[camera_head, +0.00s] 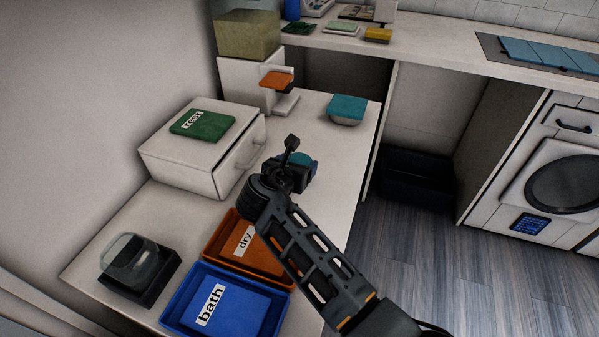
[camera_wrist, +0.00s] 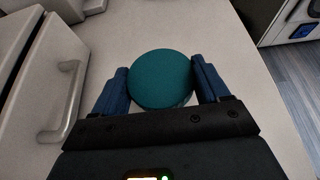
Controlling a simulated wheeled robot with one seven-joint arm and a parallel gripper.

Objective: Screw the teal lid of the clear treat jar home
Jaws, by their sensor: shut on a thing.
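The teal lid (camera_wrist: 160,78) is a round disc between the two blue fingers of my gripper (camera_wrist: 160,88) in the wrist view. My gripper is shut on it, with one finger on each side. A thin pale edge shows under the lid's near right side, perhaps the clear jar; the jar's body is hidden, so I cannot tell how the lid sits on it. In the head view, the teal lid (camera_head: 301,158) shows only partly behind my gripper (camera_head: 290,172), over the white counter (camera_head: 335,150).
A white drawer unit (camera_head: 190,165) with a handle stands close left of my gripper. An orange "dry" tray (camera_head: 235,262), a blue "bath" tray (camera_head: 185,318) and a clear container on a black base (camera_head: 135,280) lie nearer. A squarish teal-topped bowl (camera_head: 347,107) stands behind. The counter's right edge is near.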

